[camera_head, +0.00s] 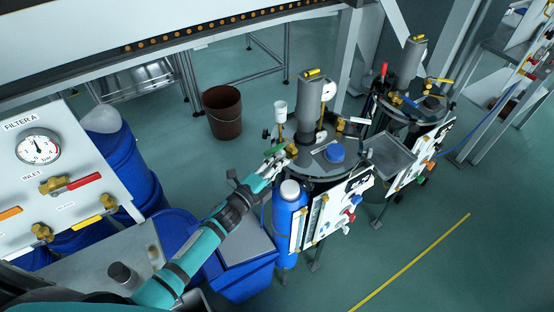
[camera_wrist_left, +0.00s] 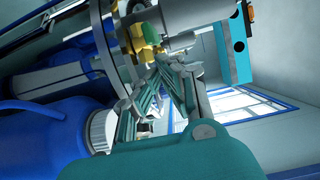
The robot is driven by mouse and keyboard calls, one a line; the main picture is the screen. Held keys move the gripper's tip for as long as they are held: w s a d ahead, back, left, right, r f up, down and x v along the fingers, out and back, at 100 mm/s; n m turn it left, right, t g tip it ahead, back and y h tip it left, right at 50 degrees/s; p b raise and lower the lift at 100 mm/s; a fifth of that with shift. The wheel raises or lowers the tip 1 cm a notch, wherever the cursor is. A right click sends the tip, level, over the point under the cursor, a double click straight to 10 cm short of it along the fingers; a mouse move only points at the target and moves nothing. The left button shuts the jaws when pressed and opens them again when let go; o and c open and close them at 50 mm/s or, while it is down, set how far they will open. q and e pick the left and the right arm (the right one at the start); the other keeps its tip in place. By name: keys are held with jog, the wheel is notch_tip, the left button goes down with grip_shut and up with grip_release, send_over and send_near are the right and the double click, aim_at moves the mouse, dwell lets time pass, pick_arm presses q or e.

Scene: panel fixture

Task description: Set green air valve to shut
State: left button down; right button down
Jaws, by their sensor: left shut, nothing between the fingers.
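The green air valve handle (camera_wrist_left: 147,54) shows in the left wrist view as a small green piece beside a brass-yellow fitting (camera_wrist_left: 128,32). In the head view the brass fitting (camera_head: 292,149) sits at the near left edge of the middle vessel's lid, and the green handle is too small to make out surely. My left gripper (camera_head: 282,155) reaches in from the lower left, shut and empty, with its fingertips close to that fitting. In the wrist view the fingers (camera_wrist_left: 160,66) end right by the green handle; I cannot tell whether they touch. My right gripper is not in view.
A blue cylinder with a white cap (camera_head: 290,208) stands just below my gripper, and a blue bin (camera_head: 240,275) below my forearm. The vessel's grey column (camera_head: 309,102) rises behind the fitting. The filter panel (camera_head: 85,150) is at left. Open floor lies at lower right.

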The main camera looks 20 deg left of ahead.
pick_arm(q)
jog(key=shift+w+a, duration=0.15)
jog(key=shift+a, duration=0.05)
jog(key=shift+w+a+r+b, duration=0.1)
jog(key=shift+w+a+b, duration=0.15)
jog(key=shift+a, duration=0.2)
jog(key=shift+w+a+b, duration=0.15)
jog(key=shift+a+b, duration=0.15)
jog(key=shift+a, duration=0.15)
